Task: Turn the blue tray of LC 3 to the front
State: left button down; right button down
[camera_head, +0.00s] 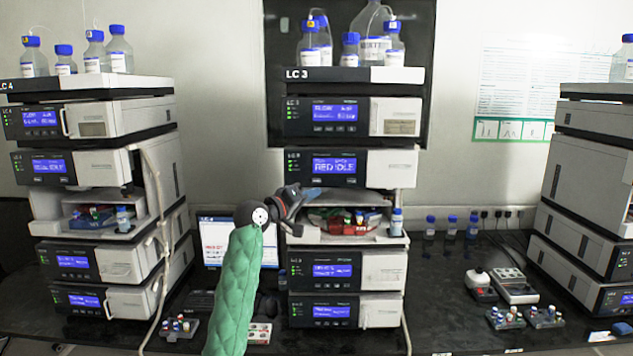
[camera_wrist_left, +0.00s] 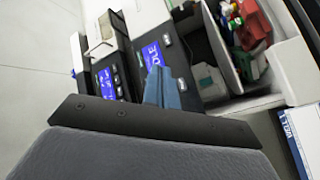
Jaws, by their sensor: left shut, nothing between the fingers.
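The LC 3 stack (camera_head: 350,75) stands in the middle of the head view. Its open compartment holds a red tray (camera_head: 343,224) at the front, with small vials and a green piece behind it. A blue tray is not clearly made out there; the rear of the compartment is partly hidden. The red tray also shows at the upper right of the left wrist view (camera_wrist_left: 252,30), beside green and white pieces. My left gripper (camera_head: 316,193) is shut and empty, in front of the compartment's upper left. Its blue-grey fingers show in the wrist view (camera_wrist_left: 163,92). My right gripper is out of view.
A small blue-capped bottle (camera_head: 397,222) stands at the compartment's right edge. The LC 4 stack (camera_head: 95,120) is at left, with a blue tray (camera_head: 92,222) in its open bay. A monitor (camera_head: 222,242) stands left of LC 3; bottles (camera_head: 451,228) stand to the right.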

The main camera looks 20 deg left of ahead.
aim_at(317, 181)
pick_arm(q)
jog(key=shift+w, duration=0.1)
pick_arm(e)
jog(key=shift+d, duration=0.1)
